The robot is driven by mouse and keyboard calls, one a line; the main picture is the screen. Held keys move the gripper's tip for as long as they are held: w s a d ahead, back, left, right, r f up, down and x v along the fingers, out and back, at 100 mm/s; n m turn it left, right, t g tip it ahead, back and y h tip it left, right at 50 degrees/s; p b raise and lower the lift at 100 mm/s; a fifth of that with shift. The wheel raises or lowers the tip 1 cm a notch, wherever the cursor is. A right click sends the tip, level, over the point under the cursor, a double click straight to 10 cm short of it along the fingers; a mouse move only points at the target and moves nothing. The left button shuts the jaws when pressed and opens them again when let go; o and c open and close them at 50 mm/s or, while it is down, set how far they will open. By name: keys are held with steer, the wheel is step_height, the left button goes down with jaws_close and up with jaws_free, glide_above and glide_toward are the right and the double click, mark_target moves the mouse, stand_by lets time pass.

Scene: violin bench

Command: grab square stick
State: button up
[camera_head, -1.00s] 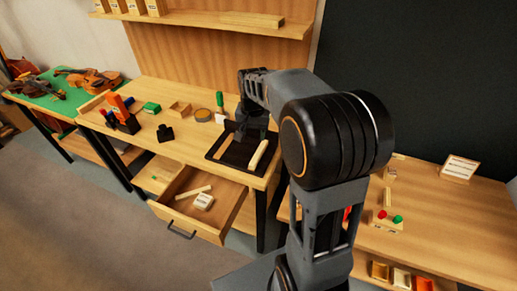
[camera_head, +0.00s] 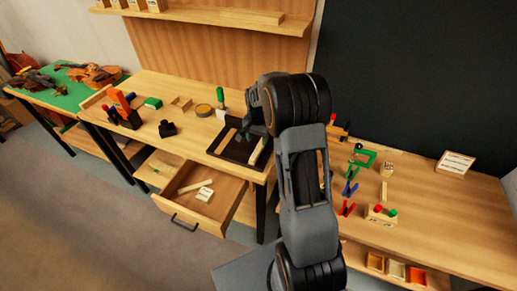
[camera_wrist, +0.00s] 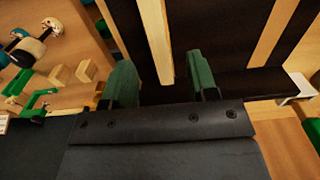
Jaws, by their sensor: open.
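A pale wooden stick (camera_wrist: 156,38) with square-looking edges shows in the wrist view, its near end between the two green fingers of my gripper (camera_wrist: 160,68). The fingers are open, with a gap on each side of the stick. A second pale stick (camera_wrist: 274,32) lies to the right, outside the fingers. Both are over a dark tray (camera_wrist: 222,30). In the head view my gripper (camera_head: 243,133) is over the dark tray (camera_head: 222,150), partly hidden by my arm. One stick (camera_head: 258,151) shows at the tray's right; I cannot tell which one it is.
An open drawer (camera_head: 225,203) below the bench holds small pale pieces. A round tin (camera_head: 203,110) and a black block (camera_head: 167,128) stand left of the tray. The right bench holds a green clamp (camera_head: 366,157), other clamps and a box with coloured knobs (camera_head: 381,215).

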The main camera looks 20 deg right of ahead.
mark_target(258, 149)
steer(key=shift+s+f+p, duration=0.2)
steer(key=shift+f+p, duration=0.55)
steer(key=shift+f, duration=1.85)
jaws_close()
